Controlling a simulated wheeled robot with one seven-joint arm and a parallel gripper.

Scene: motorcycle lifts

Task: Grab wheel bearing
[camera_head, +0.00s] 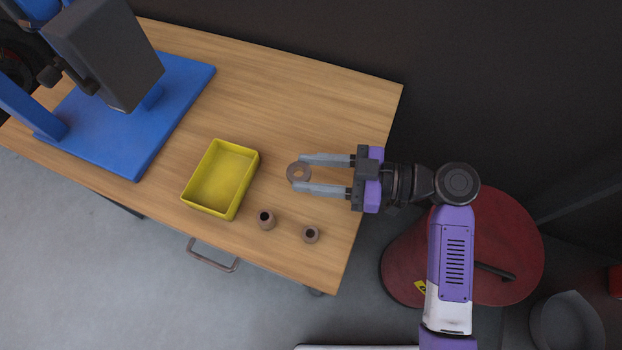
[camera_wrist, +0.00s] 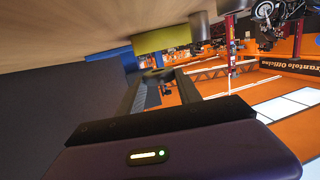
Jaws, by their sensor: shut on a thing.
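A brown ring-shaped wheel bearing (camera_head: 291,170) sits between the fingertips of my gripper (camera_head: 300,173) in the head view. The two grey fingers reach in from the right and are shut on it, one on each side.
A yellow tray (camera_head: 189,203), empty, lies on the wooden table (camera_head: 290,85) left of my gripper. It also shows in the wrist view (camera_wrist: 160,38). A blue-based machine (camera_head: 181,100) stands at the left. A red drum (camera_head: 512,230) stands right of the table.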

